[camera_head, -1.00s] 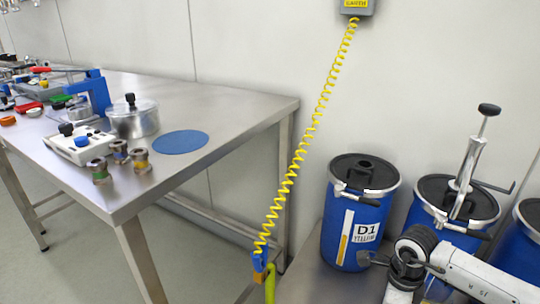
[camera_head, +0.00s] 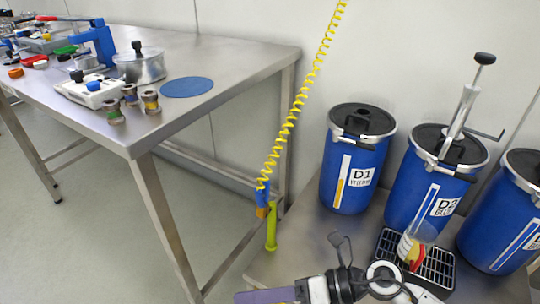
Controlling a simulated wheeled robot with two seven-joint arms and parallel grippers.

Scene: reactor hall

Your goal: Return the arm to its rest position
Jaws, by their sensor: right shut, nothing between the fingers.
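My right gripper (camera_head: 340,240) shows dark and small at the bottom centre, above the steel surface in front of drum D1. It is shut and I see nothing held in it. My right wrist and arm links lie along the bottom edge, partly cut off by the frame. My left gripper is not in view.
Blue drums D1 (camera_head: 356,165), D2 (camera_head: 418,190) and a third (camera_head: 500,225) stand at the right; D2 carries a pump (camera_head: 463,110). A black grated tray (camera_head: 440,268) holds a clear container (camera_head: 415,240). A yellow coiled cord (camera_head: 290,125) hangs beside the steel table (camera_head: 225,60).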

